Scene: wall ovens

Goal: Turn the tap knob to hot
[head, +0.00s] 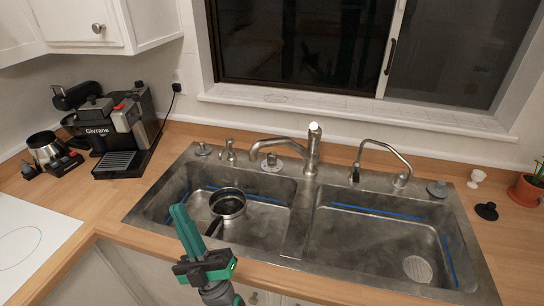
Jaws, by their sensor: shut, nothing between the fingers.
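The main tap (312,150) stands upright at the back of the double sink (296,215), near the divider. Its spout (275,140) reaches left over the left basin. A pale rounded top (314,127) sits on the tap body and may be the knob; its hot and cold marks cannot be made out. My gripper (178,208) is green and black, with its fingers together and nothing between them. It appears in front of the left basin, pointing up and slightly left, well apart from the tap.
A dark pan (228,203) sits in the left basin, its handle toward me. A smaller curved tap (385,150) stands right of the main tap. A coffee machine (115,130) is on the left counter. A plant pot (527,190) is far right. The right basin looks clear.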

